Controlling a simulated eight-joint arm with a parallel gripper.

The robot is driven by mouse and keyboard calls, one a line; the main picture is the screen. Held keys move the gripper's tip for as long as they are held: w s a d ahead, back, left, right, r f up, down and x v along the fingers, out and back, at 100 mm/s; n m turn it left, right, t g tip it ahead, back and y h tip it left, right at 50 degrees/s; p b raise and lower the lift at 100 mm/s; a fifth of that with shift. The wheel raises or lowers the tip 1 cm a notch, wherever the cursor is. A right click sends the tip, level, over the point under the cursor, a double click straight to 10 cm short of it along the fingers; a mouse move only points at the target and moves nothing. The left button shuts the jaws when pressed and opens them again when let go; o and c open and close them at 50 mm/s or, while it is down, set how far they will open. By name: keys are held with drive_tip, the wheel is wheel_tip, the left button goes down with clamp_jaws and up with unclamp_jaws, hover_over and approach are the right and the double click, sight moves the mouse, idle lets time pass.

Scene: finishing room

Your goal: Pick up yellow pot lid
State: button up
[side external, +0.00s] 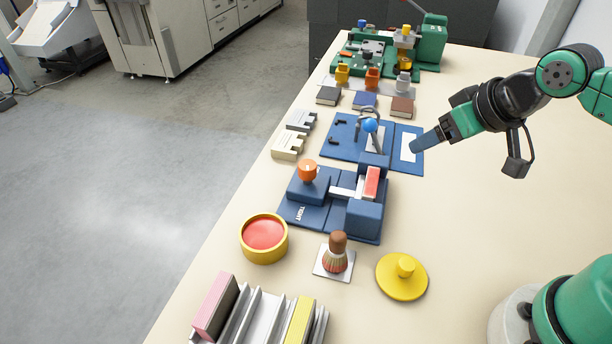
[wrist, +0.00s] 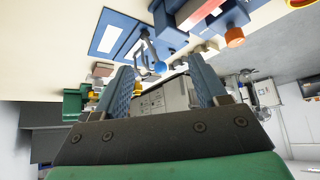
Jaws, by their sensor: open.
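The yellow pot lid (side external: 401,280) lies flat on the cream table, a round disc with a short knob on top. It is at the front right of the side view, right of a brush. The wrist view does not show it. A yellow pot (side external: 264,240) with a red inside stands to its left, past the brush. My gripper (side external: 415,147) is above the table near the blue boards, well behind the lid and apart from it. In the wrist view my gripper (wrist: 165,88) has its two blue fingers spread with nothing between them.
A brush (side external: 336,256) stands on a white card between pot and lid. A blue fixture (side external: 365,218) with an orange knob stands behind them. A rack (side external: 262,310) of coloured slabs is at the front. The table right of the lid is clear.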

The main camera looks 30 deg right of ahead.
drive_tip(key=shift+o, duration=0.3)
drive_tip(key=n+g+y, duration=0.1)
drive_tip(key=n+g, duration=0.5)
drive_tip(key=n, duration=0.5)
hover_over(408, 264)
drive_tip(key=f, duration=0.5)
drive_tip(key=shift+s+d+f, duration=0.1)
drive_tip(key=shift+d+f, duration=0.2)
drive_tip(key=shift+f, duration=0.1)
drive_tip(key=shift+a+f, duration=0.15)
drive_tip(key=shift+f, duration=1.2)
drive_tip(key=shift+a+f, duration=0.1)
drive_tip(key=shift+f, duration=1.25)
clamp_jaws()
